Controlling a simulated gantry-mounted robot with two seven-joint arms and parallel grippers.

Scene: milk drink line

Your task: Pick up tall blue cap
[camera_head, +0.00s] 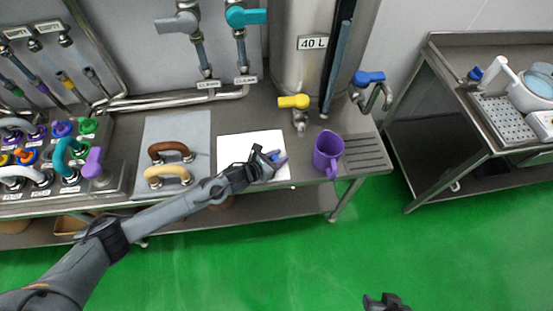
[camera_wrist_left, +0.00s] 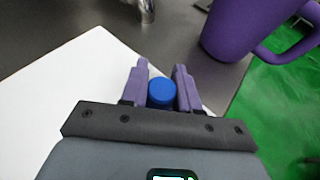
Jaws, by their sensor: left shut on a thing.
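The blue cap (camera_wrist_left: 162,93) sits between the purple fingers of my left gripper (camera_wrist_left: 161,88) in the left wrist view. The gripper is shut on it. In the head view my left gripper (camera_head: 275,158) is over the right part of the white mat (camera_head: 235,147), and the cap is mostly hidden there. I cannot tell whether the cap still touches the mat. Only a dark tip of my right gripper (camera_head: 387,302) shows at the bottom edge, too little to tell its state.
A purple mug (camera_head: 328,153) stands just right of the mat. A brown handle (camera_head: 170,150) and a tan handle (camera_head: 168,176) lie on a grey mat to the left. A yellow-handled tap (camera_head: 297,103) hangs from the tank behind. Green floor lies in front.

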